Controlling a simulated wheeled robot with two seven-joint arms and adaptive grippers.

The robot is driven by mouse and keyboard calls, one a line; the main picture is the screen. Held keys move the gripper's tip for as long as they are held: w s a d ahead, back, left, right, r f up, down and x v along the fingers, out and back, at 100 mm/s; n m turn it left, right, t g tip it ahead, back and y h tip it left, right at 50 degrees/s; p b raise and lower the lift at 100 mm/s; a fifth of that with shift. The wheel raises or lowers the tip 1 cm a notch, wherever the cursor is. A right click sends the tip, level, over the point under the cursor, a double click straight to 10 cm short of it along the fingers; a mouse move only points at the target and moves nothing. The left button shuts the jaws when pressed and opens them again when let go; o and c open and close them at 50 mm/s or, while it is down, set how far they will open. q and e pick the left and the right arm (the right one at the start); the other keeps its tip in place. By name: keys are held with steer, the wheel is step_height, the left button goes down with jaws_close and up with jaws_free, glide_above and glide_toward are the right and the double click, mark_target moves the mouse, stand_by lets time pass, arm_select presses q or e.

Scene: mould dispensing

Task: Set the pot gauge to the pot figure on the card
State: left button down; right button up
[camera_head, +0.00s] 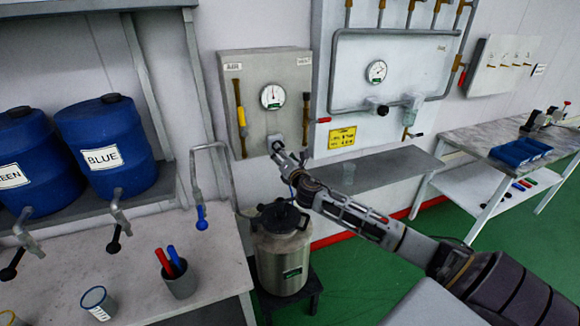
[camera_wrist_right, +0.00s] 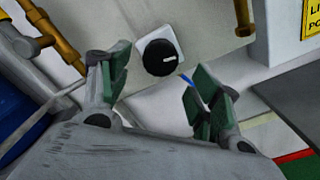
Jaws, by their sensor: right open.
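A grey panel (camera_head: 290,75) on the wall carries a round white gauge (camera_head: 272,96); its needle points roughly up and the scale is too small to read. Below the gauge is a black knob (camera_wrist_right: 160,57) with a white mark, on a white square plate. My right gripper (camera_wrist_right: 157,92) is open, with its green-padded fingers short of the knob and apart from it. My left gripper is out of view.
A steel pot (camera_head: 282,262) stands below the panel. Brass pipes (camera_head: 240,105) flank the gauge. A second panel with another gauge (camera_head: 376,71) is to the right. Blue drums (camera_head: 107,146) and a bench with a cup of markers (camera_head: 180,280) are left.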

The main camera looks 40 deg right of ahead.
steer(key=v, duration=0.7)
stand_by(0.5)
stand_by(0.6)
